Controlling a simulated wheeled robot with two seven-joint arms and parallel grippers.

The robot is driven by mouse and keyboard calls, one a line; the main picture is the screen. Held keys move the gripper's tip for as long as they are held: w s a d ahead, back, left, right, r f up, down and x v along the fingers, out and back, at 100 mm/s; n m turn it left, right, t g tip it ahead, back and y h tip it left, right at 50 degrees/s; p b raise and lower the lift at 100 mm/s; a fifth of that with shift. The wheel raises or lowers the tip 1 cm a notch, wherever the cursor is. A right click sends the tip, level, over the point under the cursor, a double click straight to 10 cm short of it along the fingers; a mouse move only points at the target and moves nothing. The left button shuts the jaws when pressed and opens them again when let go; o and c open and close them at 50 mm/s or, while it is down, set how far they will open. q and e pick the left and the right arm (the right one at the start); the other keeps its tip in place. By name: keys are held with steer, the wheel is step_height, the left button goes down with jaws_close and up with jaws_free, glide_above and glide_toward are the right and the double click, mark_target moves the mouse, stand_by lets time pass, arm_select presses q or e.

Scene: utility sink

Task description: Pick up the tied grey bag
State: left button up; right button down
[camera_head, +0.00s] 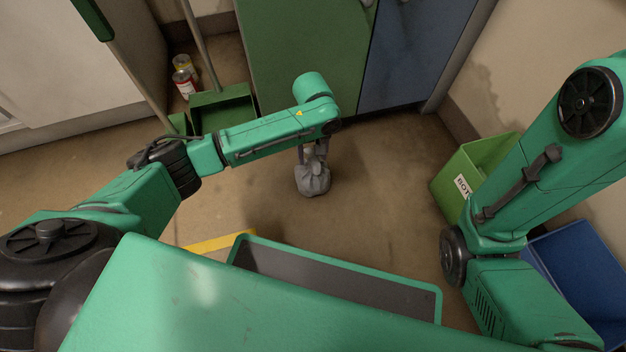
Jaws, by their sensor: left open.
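The tied grey bag (313,181) stands on the brown floor near the middle of the head view, its gathered neck pointing up. My left arm reaches in from the left, and its gripper (311,154) points down right over the bag. The gripper is open, with its fingers at the bag's neck. Whether the fingers touch the bag is too small to tell. My right arm shows at the right, but its gripper is out of the picture.
A green bin (463,172) with a label and a blue bin (580,275) stand at the right. A green dustpan (222,110) and small containers (185,80) are at the back left. Green and blue cabinet doors (310,45) close off the back. Floor around the bag is clear.

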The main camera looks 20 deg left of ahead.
arm_select(q)
step_height(320, 180, down, 2)
steer(key=shift+f, duration=0.15)
steer(key=shift+r, duration=0.25)
jaws_close()
steer(key=shift+s, duration=0.1)
stand_by(0.9)
